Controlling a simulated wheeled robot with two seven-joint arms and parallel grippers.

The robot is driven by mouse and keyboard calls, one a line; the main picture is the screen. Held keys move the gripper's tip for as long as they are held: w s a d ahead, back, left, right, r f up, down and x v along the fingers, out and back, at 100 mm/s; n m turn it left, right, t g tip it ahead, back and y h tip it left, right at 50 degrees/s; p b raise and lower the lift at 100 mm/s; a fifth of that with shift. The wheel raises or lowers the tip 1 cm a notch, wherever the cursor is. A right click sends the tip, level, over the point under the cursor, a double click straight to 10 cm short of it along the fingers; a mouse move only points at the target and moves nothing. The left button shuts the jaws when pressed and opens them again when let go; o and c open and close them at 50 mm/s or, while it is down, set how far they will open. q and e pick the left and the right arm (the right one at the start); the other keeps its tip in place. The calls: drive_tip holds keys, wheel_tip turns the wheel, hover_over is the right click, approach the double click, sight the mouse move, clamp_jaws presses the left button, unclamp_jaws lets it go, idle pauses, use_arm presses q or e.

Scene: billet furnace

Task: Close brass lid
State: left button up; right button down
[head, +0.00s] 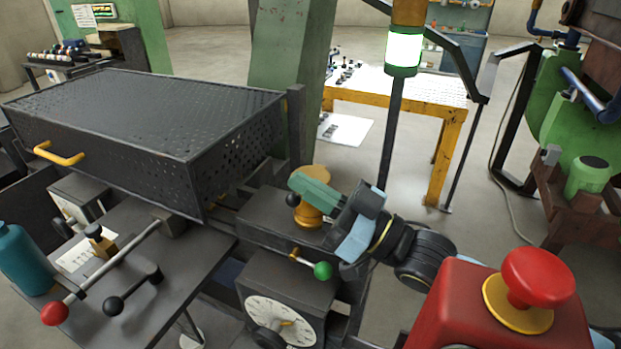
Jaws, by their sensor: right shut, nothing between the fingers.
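A round brass piece (318,177), which looks like the brass lid, stands on a dark box (262,216) right of the centre. My right gripper (304,188) reaches in from the right, and its green fingers are shut and empty. The fingers cross in front of the brass piece and hide its middle, so I cannot tell whether they touch it or how far the lid is open. A dark ball knob (292,199) sits just left of the brass piece. My left gripper is not in view.
A large perforated dark cover (150,105) with a yellow handle lies to the left. A green-knobbed lever (322,270) and a dial (280,318) are below my gripper. A red emergency button (538,277) stands at front right. A lamp post (390,130) rises behind.

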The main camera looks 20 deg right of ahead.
drive_tip(key=shift+s+a+f+n+g+y+b, duration=0.15)
drive_tip(key=shift+f+n+g+y+b, duration=0.25)
drive_tip(key=shift+f+n, duration=0.5)
drive_tip(key=shift+r, duration=0.15)
wheel_tip(320, 180, up, 4)
drive_tip(key=r+p, duration=0.1)
drive_tip(key=p, duration=0.4)
drive_tip(key=b+v, duration=0.2)
drive_tip(key=v, duration=0.8)
drive_tip(key=shift+s+f+b, duration=0.2)
drive_tip(key=shift+f+b, duration=0.1)
drive_tip(key=shift+f, duration=0.2)
drive_tip(key=shift+n, duration=0.3)
